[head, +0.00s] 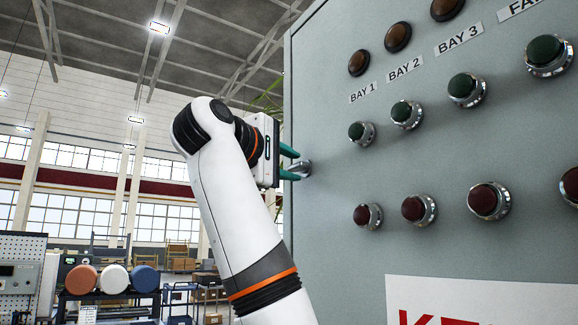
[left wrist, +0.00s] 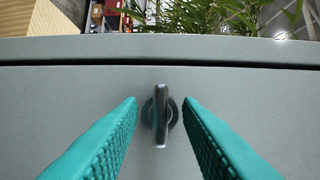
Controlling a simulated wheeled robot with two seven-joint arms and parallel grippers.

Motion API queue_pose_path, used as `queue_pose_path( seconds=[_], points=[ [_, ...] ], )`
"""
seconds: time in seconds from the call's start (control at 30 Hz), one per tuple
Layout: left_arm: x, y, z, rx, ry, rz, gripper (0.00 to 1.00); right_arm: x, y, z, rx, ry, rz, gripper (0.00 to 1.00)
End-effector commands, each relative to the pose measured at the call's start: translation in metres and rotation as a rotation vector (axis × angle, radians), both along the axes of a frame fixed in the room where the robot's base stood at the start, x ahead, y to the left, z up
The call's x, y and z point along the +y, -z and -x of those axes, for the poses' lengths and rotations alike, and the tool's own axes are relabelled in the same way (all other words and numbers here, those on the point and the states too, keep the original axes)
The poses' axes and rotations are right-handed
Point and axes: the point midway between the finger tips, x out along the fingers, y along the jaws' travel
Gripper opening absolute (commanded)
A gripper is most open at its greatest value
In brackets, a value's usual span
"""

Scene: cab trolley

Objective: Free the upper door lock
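The upper door lock (left wrist: 161,115) is a small dark metal wing knob on a round base on the grey cabinet door (left wrist: 60,105). In the left wrist view its wing stands upright in the picture, across the line of the door seam. In the head view the lock (head: 303,168) shows as a bit of shiny metal near the cabinet's left edge. My left gripper (head: 289,163) is open, with its teal fingers pointing at the door. In the left wrist view the fingertips (left wrist: 160,103) lie on either side of the knob, with a gap on both sides. My right gripper is out of view.
The cabinet front (head: 330,240) carries green buttons (head: 401,113), red buttons (head: 418,209) and brown lamps (head: 398,37) to the right of the lock. A dark seam (left wrist: 240,64) runs along the door edge. Leaves (left wrist: 210,18) show beyond it. A cart (head: 105,305) stands far back left.

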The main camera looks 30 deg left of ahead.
Motion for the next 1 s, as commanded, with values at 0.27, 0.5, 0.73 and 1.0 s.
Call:
queue_pose_path(
  seconds=[0.27,0.5,0.73,1.0],
  points=[
    [0.001,0.004,0.053,-0.007,-0.001,0.0,0.32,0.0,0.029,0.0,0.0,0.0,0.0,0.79],
    [0.001,0.002,0.098,-0.005,-0.002,0.002,0.32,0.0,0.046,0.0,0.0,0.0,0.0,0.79],
    [0.001,0.0,0.116,-0.003,-0.002,0.001,0.32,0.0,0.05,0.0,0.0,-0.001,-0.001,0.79],
    [0.001,-0.001,0.116,-0.002,-0.001,0.001,0.32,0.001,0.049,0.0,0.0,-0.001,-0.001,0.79]
  ],
)
